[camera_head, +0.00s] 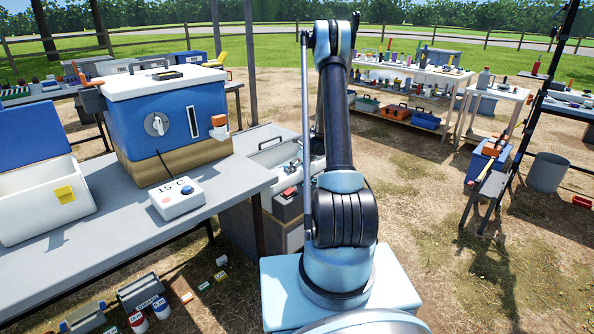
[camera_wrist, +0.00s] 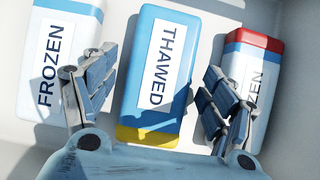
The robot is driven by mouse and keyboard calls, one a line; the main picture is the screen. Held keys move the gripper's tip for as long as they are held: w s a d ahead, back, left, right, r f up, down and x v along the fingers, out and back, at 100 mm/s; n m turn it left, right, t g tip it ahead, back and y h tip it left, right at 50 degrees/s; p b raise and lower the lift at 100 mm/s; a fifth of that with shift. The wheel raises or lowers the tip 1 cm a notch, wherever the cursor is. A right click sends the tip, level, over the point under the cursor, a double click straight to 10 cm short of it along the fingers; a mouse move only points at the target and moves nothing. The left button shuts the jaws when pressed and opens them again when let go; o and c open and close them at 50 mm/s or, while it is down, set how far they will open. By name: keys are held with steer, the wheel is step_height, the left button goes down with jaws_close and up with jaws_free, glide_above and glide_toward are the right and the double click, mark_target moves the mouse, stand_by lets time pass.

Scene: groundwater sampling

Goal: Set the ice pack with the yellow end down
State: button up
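In the wrist view, a blue-and-white ice pack (camera_wrist: 158,75) labelled THAWED lies label-up with its yellow end (camera_wrist: 148,136) toward the bottom of the picture, close to my palm. My gripper (camera_wrist: 158,70) is open, with one finger on each side of this pack. Small gaps show between the fingers and its sides. A pack labelled FROZEN (camera_wrist: 55,50) lies to the left. Another FROZEN pack (camera_wrist: 251,82), with a red end at the top, lies to the right, partly behind a finger. In the head view my gripper is hidden behind my arm.
The packs lie on a pale, walled surface (camera_wrist: 297,60). In the head view, a white open box (camera_head: 30,215), a blue cooler (camera_head: 175,115) and a 15°C control box (camera_head: 176,200) stand on the left table (camera_head: 130,225). A walled white container (camera_head: 268,143) is beside my arm.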

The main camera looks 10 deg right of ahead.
steer(key=v, duration=1.2)
steer(key=s+a+r+n+g+h, duration=0.1)
steer(key=s+a+r+n, duration=0.1)
steer(key=s+r+n, duration=0.8)
steer(key=s+a+r+n+h, duration=0.1)
steer(key=s+a+r+n, duration=0.4)
steer(key=s, duration=0.8)
steer(key=s+d+f+n, duration=0.1)
steer(key=s+n, duration=0.6)
steer(key=s, duration=0.6)
steer(key=s+f+n+g+h, duration=0.1)
steer(key=s+n, duration=0.6)
steer(key=s, duration=0.7)
steer(key=shift+s+d+f+g+h, duration=0.3)
steer(key=shift+d+f, duration=0.1)
steer(key=shift+f, duration=0.15)
steer(key=shift+w+f, duration=0.2)
steer(key=shift+w, duration=0.3)
